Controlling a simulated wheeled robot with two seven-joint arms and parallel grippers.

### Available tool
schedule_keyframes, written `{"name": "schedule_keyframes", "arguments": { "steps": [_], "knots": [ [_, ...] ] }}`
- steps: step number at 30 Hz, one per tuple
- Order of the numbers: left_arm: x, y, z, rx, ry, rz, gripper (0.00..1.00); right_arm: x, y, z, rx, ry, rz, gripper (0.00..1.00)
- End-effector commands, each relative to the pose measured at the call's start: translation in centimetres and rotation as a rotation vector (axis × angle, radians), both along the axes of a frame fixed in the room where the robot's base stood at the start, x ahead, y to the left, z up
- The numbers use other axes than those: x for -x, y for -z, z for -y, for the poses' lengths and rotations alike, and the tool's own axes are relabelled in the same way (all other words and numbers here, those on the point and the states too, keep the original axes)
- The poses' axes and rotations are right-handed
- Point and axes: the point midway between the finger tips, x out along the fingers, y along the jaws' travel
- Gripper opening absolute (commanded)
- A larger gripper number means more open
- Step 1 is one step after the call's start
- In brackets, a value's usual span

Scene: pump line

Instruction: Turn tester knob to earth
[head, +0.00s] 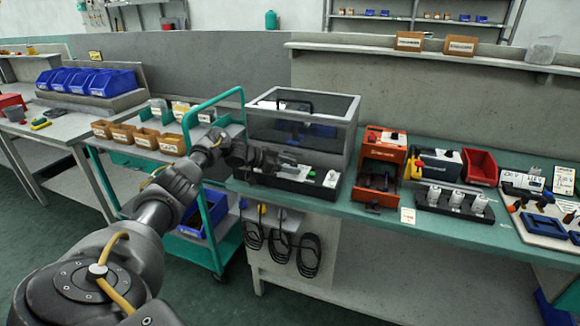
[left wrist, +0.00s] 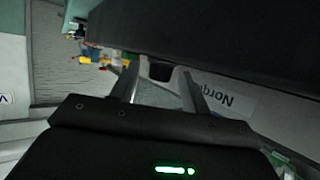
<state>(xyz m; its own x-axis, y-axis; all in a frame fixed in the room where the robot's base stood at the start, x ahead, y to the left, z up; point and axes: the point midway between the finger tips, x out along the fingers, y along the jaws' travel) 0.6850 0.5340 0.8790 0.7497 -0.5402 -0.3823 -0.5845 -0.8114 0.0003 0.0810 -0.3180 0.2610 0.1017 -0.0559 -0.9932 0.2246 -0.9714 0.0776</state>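The tester looks to be the clear-walled cabinet (head: 345,125) on the green bench, with a black base (head: 300,184) and a green button (head: 331,178). My left gripper (head: 285,163) reaches in at its front from the left. In the left wrist view the two fingers (left wrist: 157,78) are apart. A small dark block (left wrist: 160,70), possibly the knob, shows between their tips, with gaps seeming to remain on both sides. A pale label (left wrist: 225,97) with upside-down print lies beside it. Whether the fingers touch the block, and the knob's setting, I cannot tell. My right gripper is not in view.
A teal trolley (head: 218,262) with brown bins stands left of the cabinet. An orange press (head: 380,160), a red bin (head: 480,166) and a black rack with white cylinders (head: 454,203) stand to the right. Cables (head: 308,255) hang below the bench front.

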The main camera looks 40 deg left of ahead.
Motion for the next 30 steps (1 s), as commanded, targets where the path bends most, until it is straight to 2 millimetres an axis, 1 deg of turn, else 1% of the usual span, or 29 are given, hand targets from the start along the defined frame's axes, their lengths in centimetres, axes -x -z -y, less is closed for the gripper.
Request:
{"name": "schedule_keyframes", "arguments": {
  "steps": [5,8,13,17,21,24,30],
  "knots": [
    [0.2,0.0,-0.1,0.0,0.0,0.0,0.46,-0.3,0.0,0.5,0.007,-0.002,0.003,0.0],
    [0.9,-0.3,-0.7,-0.002,-0.001,-0.001,0.46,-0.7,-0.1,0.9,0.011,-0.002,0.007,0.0],
    [3.2,-1.4,-2.4,-0.005,-0.002,0.0,0.46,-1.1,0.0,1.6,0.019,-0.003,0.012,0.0],
    [5.2,-2.4,-3.8,-0.003,-0.001,0.0,0.46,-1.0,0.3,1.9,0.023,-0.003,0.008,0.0],
    [6.9,-3.3,-5.0,-0.002,-0.001,-0.001,0.46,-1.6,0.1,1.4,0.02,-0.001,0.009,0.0],
    [7.6,-3.7,-5.5,-0.001,0.0,-0.002,0.46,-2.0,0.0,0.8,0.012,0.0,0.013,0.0],
    [8.1,-4.1,-5.9,0.0,0.0,0.0,0.46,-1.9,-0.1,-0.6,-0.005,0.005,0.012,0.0]
  ]
}}
